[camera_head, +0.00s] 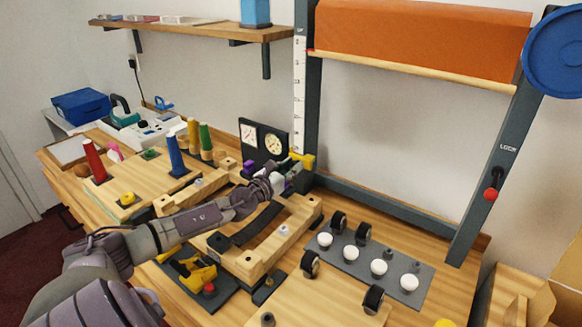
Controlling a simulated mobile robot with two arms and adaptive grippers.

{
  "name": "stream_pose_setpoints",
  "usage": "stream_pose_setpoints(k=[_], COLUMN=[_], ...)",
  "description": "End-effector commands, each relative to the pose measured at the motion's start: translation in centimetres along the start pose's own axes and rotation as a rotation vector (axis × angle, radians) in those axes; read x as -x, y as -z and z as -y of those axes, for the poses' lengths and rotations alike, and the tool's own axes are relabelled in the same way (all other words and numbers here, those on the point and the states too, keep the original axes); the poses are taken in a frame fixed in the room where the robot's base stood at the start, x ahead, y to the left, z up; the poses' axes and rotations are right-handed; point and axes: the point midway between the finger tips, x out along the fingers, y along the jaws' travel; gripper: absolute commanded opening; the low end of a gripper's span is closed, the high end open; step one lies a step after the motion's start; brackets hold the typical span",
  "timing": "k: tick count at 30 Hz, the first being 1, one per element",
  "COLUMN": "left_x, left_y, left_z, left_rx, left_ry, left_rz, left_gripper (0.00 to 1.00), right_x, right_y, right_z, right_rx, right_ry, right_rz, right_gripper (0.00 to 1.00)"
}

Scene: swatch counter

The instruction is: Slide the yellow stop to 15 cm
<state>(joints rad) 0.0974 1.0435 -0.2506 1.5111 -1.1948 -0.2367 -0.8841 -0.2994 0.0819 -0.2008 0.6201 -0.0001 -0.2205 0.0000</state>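The yellow stop (307,158) sits low on the dark left post of the frame, near the lower end of the white vertical scale (299,85). The scale's marks are too small to read surely. My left arm reaches in from the lower left, and my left gripper (285,172) is at the yellow stop, just below and left of it. Its fingers are small and partly hidden, so I cannot tell whether they touch the stop or are open or shut. My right gripper is not in view.
Two dials (262,139) stand just left of the post. A wooden frame (262,262) lies under my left arm. A grey board (377,262) with white knobs lies to the right. An orange roll (420,38) hangs above, and a red lock knob (490,195) is on the right post.

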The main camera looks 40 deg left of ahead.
Motion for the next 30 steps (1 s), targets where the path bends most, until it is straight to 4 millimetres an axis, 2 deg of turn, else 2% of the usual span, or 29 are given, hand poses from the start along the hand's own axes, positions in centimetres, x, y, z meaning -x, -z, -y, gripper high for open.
stream_pose_setpoints(k=[9,13,17,24,30], left_x=[0.0,0.0,0.0,-0.1,-0.1], left_y=[-0.1,-1.3,-4.1,-10.2,-13.8], left_z=[0.0,0.0,-0.1,-0.1,-0.1], left_rx=[0.0,0.0,0.001,-0.001,-0.001], left_ry=[0.0,0.0,-0.001,-0.002,-0.003], left_rz=[0.0,0.001,0.005,0.007,0.006], left_gripper=[0.0,0.0,0.0,0.0,0.0], right_x=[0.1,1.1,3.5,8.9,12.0], right_y=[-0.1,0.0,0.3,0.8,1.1], right_z=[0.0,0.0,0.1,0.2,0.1], right_rx=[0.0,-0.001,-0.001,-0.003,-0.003], right_ry=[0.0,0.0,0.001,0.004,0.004], right_rz=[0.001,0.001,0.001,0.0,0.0], right_gripper=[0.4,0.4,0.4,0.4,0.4])
